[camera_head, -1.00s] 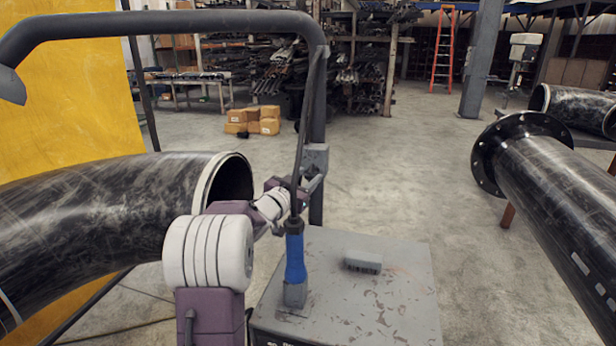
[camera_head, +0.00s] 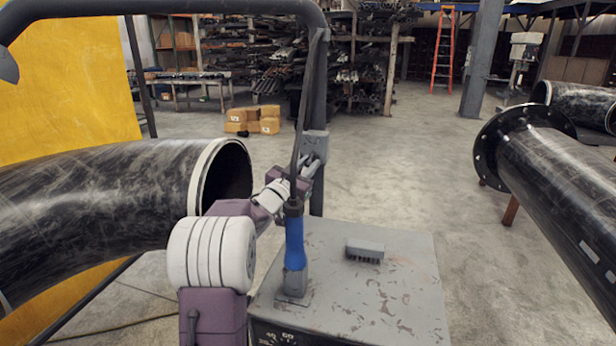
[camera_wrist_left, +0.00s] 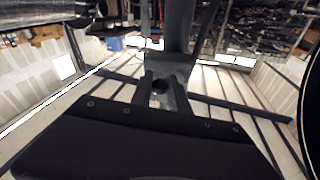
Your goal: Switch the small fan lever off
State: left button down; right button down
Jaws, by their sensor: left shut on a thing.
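A small grey switch box (camera_head: 315,146) is fixed to the dark upright post of the tube frame, above the grey cabinet. It also shows in the left wrist view (camera_wrist_left: 145,67), straight ahead. My left gripper (camera_head: 312,166) is at the lower part of this box, with its fingers pointing up at it. In the left wrist view my fingers (camera_wrist_left: 161,92) are closed together just under the box. They are shut on a small part there, which looks like the fan lever; the fingers mostly hide it. My right gripper is not in view.
A blue-handled tool (camera_head: 294,248) with a dark cable stands on the cabinet (camera_head: 400,290), close beside my left arm. A grey brush-like block (camera_head: 365,250) lies there too. A black pipe elbow (camera_head: 110,195) is at left, a flanged pipe (camera_head: 560,180) at right. Open floor lies between.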

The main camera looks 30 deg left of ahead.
pick_arm(q)
jog(key=shift+f, duration=0.4)
jog(key=shift+r, duration=0.3)
jog(key=c, duration=1.3)
grip_release()
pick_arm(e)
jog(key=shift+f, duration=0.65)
pick_arm(q)
jog(key=s+b, duration=0.1)
jog(key=s, duration=0.2)
jog(key=s+f+b, duration=0.1)
jog(key=s+b, duration=0.1)
jog(key=s, duration=0.1)
jog(key=s+b, duration=0.1)
jog(key=s, duration=0.2)
jog(key=shift+f+b, duration=0.25)
jog(key=shift+b, duration=0.15)
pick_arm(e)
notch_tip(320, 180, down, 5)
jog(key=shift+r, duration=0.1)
pick_arm(q)
jog(key=shift+f, duration=0.1)
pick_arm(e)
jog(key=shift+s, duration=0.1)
